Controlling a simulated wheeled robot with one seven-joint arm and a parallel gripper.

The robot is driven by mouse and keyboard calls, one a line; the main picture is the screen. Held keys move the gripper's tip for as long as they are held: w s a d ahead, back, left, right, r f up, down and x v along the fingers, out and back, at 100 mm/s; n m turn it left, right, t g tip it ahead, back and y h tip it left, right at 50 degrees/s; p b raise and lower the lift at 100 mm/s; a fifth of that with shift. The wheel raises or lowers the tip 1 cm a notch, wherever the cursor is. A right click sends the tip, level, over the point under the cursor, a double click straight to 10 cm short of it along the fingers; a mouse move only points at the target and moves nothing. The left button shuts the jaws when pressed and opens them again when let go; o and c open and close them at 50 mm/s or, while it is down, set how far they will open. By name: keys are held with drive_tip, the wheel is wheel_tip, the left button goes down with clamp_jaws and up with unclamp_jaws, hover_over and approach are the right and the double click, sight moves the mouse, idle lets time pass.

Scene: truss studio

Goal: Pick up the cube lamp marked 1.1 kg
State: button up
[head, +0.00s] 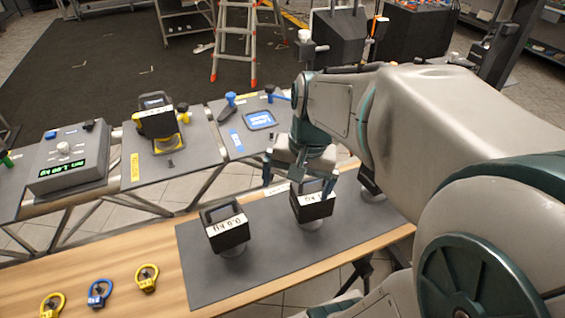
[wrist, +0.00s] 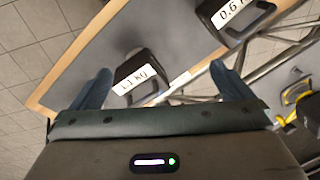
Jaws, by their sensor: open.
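The cube lamp marked 1.1 kg (wrist: 137,72) is dark, with a white label and a handle. In the wrist view it lies between the two fingers of my gripper (wrist: 160,70), left of centre, with no visible contact. In the head view this lamp (head: 313,208) stands on the grey mat (head: 275,250), and my gripper (head: 312,186) is open just above it. A finger partly covers its label there. A similar lamp marked 0.6 kg (head: 227,230) stands to its left and shows at the upper right in the wrist view (wrist: 232,18).
Another dark lamp (head: 371,188) stands to the right, partly behind my arm. Blue and yellow lifting rings (head: 99,292) lie on the wooden bench (head: 150,250). Behind stand a scale box with a green display (head: 68,160) and a black lamp on a yellow base (head: 158,122).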

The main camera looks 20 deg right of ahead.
drive_tip(key=w+d+m+y, duration=0.1)
drive_tip(key=w+d+m, duration=0.3)
drive_tip(key=d+m, duration=0.1)
drive_tip(key=m+g+y, duration=0.1)
drive_tip(key=m+y, duration=0.2)
drive_tip(key=m, duration=0.4)
approach(312, 188)
drive_tip(key=p+x, duration=0.1)
drive_tip(key=x, duration=0.9)
drive_tip(key=shift+s+f, duration=0.1)
drive_tip(key=shift+s, duration=0.05)
drive_tip(key=shift+h, duration=0.3)
drive_tip(key=c, duration=1.9)
drive_tip(key=shift+c, duration=0.5)
